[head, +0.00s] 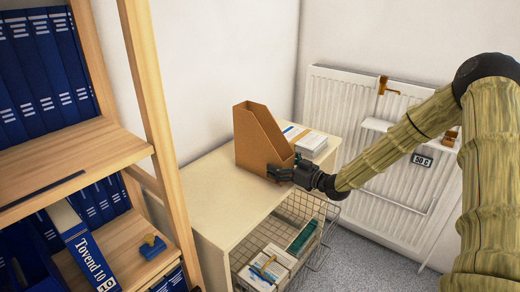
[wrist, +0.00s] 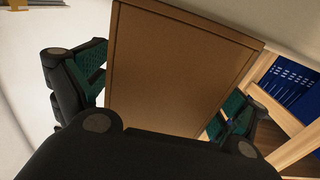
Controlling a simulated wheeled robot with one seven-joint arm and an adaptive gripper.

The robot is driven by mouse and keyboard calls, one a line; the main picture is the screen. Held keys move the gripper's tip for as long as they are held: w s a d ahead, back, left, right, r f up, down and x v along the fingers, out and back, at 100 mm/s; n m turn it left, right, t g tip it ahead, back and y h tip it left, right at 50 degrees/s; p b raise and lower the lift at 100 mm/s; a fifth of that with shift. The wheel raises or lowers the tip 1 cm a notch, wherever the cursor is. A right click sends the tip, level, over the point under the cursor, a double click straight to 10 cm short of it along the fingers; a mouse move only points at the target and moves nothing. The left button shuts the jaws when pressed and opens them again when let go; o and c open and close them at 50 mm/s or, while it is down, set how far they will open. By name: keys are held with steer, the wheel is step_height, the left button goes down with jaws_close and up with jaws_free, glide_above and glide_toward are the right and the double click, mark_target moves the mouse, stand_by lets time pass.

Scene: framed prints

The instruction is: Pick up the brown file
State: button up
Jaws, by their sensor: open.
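The brown file (head: 257,136) is a cardboard magazine holder with a slanted top. It stands upright on the pale cabinet top in the head view. My gripper (head: 287,173) is at the file's lower right end. In the wrist view the file (wrist: 180,65) fills the middle, and my open gripper (wrist: 160,95) has one finger on each side of it. The left finger looks close to the file's edge; the right finger is partly hidden behind the file. I cannot tell whether either finger touches it.
A stack of papers (head: 308,141) lies behind the file on the cabinet (head: 205,190). A wire basket (head: 322,236) with boxes is below. A wooden shelf (head: 152,90) with blue binders stands left. A white radiator (head: 340,100) is behind my arm. The cabinet top's near left is clear.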

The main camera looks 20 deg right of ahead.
steer(key=c, duration=1.2)
steer(key=shift+c, duration=0.2)
steer(key=shift+r, duration=0.1)
